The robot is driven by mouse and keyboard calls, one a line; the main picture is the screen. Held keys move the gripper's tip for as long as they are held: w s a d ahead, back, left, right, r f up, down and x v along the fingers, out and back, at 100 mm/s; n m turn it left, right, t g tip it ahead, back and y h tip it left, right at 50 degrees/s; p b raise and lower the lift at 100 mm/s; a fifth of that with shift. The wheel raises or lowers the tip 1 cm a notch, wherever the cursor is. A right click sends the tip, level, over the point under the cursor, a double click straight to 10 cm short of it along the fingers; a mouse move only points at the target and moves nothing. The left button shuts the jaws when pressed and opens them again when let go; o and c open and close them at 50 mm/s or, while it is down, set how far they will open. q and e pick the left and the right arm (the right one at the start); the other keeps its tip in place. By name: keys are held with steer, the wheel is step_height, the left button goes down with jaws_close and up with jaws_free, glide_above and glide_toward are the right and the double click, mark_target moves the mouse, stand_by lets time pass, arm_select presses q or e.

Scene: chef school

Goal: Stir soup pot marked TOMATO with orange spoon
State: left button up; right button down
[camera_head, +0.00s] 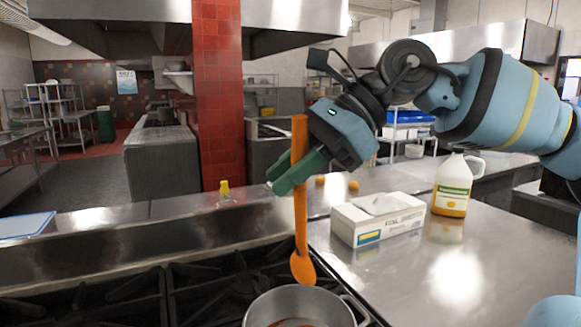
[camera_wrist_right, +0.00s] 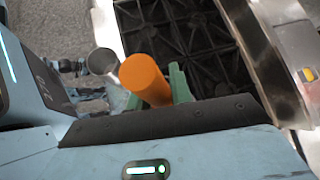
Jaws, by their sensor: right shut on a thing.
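The orange spoon (camera_head: 300,215) hangs nearly upright in the head view, its bowl end down. My right gripper (camera_head: 291,178) is shut on its handle. The spoon's bowl is above the back rim of a metal pot (camera_head: 299,303) at the bottom edge, which holds orange-red liquid. No TOMATO mark shows on the visible part of the pot. In the right wrist view the orange spoon (camera_wrist_right: 145,80) is seen end-on between the green fingers (camera_wrist_right: 178,84). My left gripper is not in view.
The pot stands on a black stove grate (camera_head: 140,300). Right of it, a steel counter (camera_head: 400,285) holds a white box (camera_head: 377,220) and a jug with yellow liquid (camera_head: 452,187). A small yellow bottle (camera_head: 224,190) stands behind the stove. A blue-edged board (camera_head: 27,225) lies at the left.

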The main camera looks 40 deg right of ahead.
mark_target(311, 273)
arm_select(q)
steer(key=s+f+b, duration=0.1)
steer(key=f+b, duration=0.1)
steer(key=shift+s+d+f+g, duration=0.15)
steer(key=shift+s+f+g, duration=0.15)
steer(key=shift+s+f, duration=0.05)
arm_select(e)
step_height(311, 273, down, 17)
stand_by(1.0)
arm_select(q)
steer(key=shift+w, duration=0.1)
arm_select(e)
steer(key=shift+d, duration=0.1)
steer(key=shift+s+d+f+b, duration=0.15)
steer(key=shift+d+b, duration=0.15)
steer(key=shift+d, duration=0.3)
steer(key=shift+s+d+b, duration=0.15)
steer(key=shift+d+b, duration=0.1)
steer(key=shift+d, duration=0.3)
steer(key=shift+s+d, duration=0.25)
steer(key=shift+d, duration=0.35)
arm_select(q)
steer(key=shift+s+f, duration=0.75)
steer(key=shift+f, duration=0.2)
arm_select(e)
steer(key=shift+a, duration=0.1)
